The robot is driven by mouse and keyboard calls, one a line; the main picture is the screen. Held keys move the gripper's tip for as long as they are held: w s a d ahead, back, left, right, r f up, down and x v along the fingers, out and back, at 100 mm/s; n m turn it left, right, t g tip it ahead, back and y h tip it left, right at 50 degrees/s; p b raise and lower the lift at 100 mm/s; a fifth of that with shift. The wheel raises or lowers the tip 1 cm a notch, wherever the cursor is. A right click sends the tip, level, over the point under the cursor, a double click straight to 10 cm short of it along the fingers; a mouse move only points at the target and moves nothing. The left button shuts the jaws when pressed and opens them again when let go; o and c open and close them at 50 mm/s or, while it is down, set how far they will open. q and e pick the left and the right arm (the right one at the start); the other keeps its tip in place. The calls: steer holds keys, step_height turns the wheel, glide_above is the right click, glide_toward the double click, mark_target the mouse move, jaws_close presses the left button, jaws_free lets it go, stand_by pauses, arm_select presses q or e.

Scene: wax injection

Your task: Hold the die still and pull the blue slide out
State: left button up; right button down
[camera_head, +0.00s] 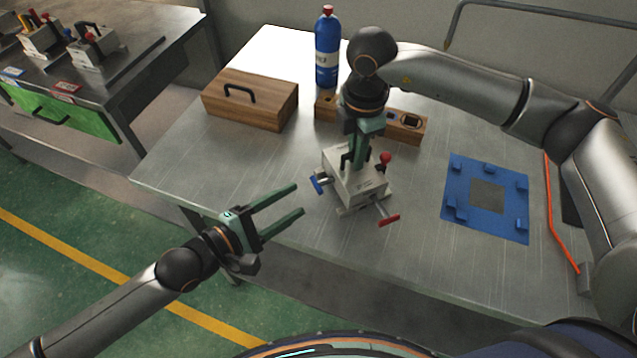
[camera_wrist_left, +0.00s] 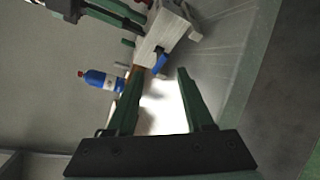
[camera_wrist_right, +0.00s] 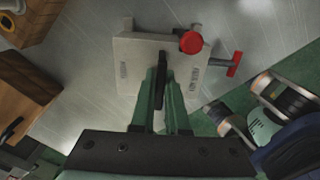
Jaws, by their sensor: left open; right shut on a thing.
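The die (camera_head: 357,186) is a light grey metal block standing on the metal table. It has a red knob on top, a red-handled slide at its front right and the blue slide (camera_head: 319,183) on its left side. My right gripper (camera_head: 356,162) comes down from above and is shut on the black handle on top of the die; this grip also shows in the right wrist view (camera_wrist_right: 162,105). My left gripper (camera_head: 300,199) is open and empty, left of and in front of the die, apart from it. In the left wrist view the blue slide (camera_wrist_left: 160,64) lies beyond the fingertips.
A wooden box (camera_head: 250,100) and a blue bottle (camera_head: 327,50) stand at the back. A wooden rack (camera_head: 408,128) is behind the die. A blue fixture plate (camera_head: 487,197) lies to the right, beside an orange strip (camera_head: 556,220). The table left of the die is clear.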

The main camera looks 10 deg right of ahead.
mark_target(318, 184)
arm_select(q)
steer(key=x, duration=0.8)
steer(key=shift+r, duration=0.1)
jaws_close()
steer(key=shift+w, duration=0.1)
steer(key=shift+r, duration=0.2)
stand_by(0.9)
